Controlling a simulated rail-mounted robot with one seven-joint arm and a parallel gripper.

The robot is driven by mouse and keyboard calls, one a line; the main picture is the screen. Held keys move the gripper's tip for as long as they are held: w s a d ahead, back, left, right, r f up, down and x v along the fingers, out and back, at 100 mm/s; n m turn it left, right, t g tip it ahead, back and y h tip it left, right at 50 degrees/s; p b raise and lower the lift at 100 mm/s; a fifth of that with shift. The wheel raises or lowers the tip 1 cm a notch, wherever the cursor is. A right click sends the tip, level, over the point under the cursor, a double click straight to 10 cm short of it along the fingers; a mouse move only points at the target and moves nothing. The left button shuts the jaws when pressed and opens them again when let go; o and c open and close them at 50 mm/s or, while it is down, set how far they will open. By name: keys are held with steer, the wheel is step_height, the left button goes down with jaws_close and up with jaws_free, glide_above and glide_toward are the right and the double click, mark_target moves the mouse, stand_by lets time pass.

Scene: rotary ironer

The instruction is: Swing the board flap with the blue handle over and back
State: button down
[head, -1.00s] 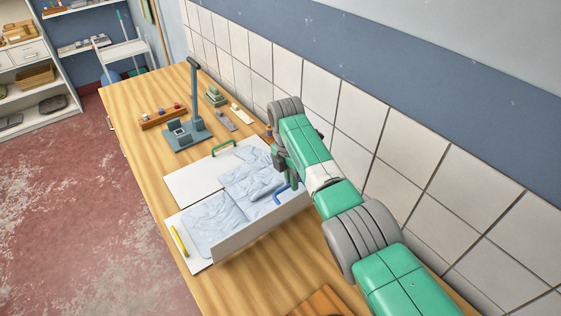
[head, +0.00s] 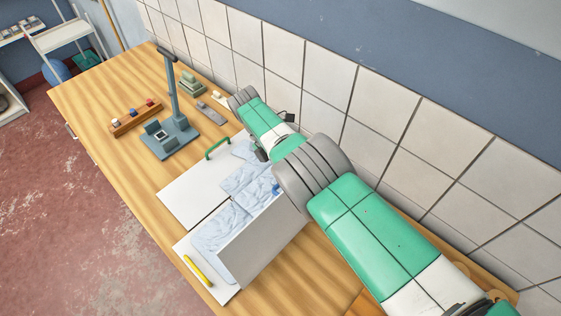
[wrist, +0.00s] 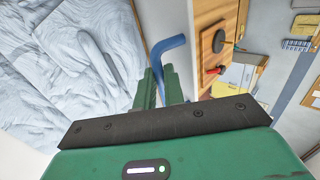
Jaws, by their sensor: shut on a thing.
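The white board flap with the blue handle (head: 258,242) stands steeply tilted up at the near right of the folding board in the head view. Its blue handle (head: 275,188) shows only as a small bit beside my arm. In the wrist view the blue handle (wrist: 168,44) rises bent from between the green fingers of my gripper (wrist: 159,88), which is shut on it. Pale blue cloth (head: 243,181) lies rumpled on the board, and it fills the left of the wrist view. In the head view my arm hides the gripper.
Other flaps lie flat, with a green handle (head: 217,149) and a yellow handle (head: 198,271). A grey stand with a post (head: 172,137) and a wooden block with coloured knobs (head: 136,117) stand farther along the wooden table (head: 115,165). The tiled wall (head: 310,80) runs close behind my arm.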

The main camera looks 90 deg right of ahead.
steer(key=shift+a+f, duration=0.1)
stand_by(0.3)
steer(key=c, duration=1.5)
jaws_free()
steer(key=shift+w+a, duration=0.1)
